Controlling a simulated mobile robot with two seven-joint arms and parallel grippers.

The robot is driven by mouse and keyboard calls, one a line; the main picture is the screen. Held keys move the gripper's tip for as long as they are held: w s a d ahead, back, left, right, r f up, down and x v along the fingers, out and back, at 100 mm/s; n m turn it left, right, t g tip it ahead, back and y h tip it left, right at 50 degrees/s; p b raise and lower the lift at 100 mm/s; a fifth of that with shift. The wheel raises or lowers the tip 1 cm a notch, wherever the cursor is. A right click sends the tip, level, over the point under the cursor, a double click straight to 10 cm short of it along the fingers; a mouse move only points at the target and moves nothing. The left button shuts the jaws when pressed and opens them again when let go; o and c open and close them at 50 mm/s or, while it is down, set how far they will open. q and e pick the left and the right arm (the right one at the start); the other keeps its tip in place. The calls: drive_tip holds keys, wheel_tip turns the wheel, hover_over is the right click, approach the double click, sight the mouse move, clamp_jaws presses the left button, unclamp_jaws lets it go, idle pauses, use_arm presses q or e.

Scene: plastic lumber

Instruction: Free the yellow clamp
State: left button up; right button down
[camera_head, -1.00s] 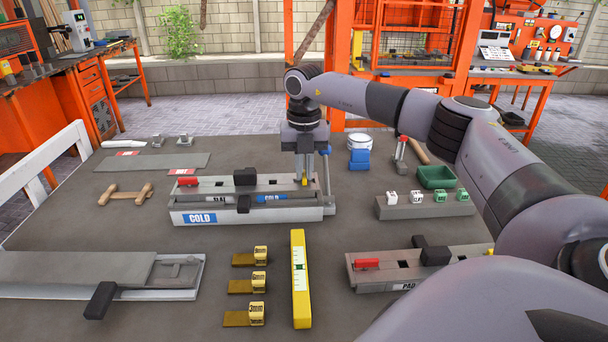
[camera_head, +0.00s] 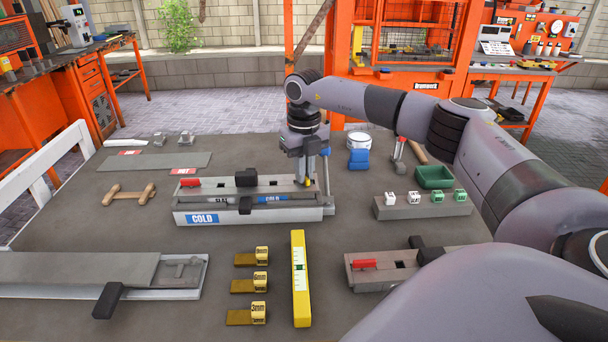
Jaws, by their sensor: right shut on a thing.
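The fixture marked COLD (camera_head: 201,219) stands in the middle of the table. A small yellow piece, seemingly the yellow clamp (camera_head: 307,182), shows at its right end, right under my right gripper (camera_head: 306,178). My right gripper points straight down and is shut on it; the fingers hide most of the piece. My left gripper is not in view.
A yellow level (camera_head: 300,280) and several yellow-tagged gauges (camera_head: 259,283) lie in front. A second fixture with a red lever (camera_head: 362,264) is at front right, partly behind my arm. A block with dice (camera_head: 425,212) and a green tray (camera_head: 435,177) stand right.

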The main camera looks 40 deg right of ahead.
drive_tip(key=shift+r+n+p, duration=0.1)
drive_tip(key=shift+n+p, duration=0.55)
drive_tip(key=shift+n, duration=0.45)
drive_tip(key=shift+n+p, duration=0.3)
drive_tip(key=shift+n, duration=1)
drive_tip(key=n+p, duration=0.1)
drive_tip(key=n, duration=0.1)
drive_tip(key=shift+n, duration=1.4)
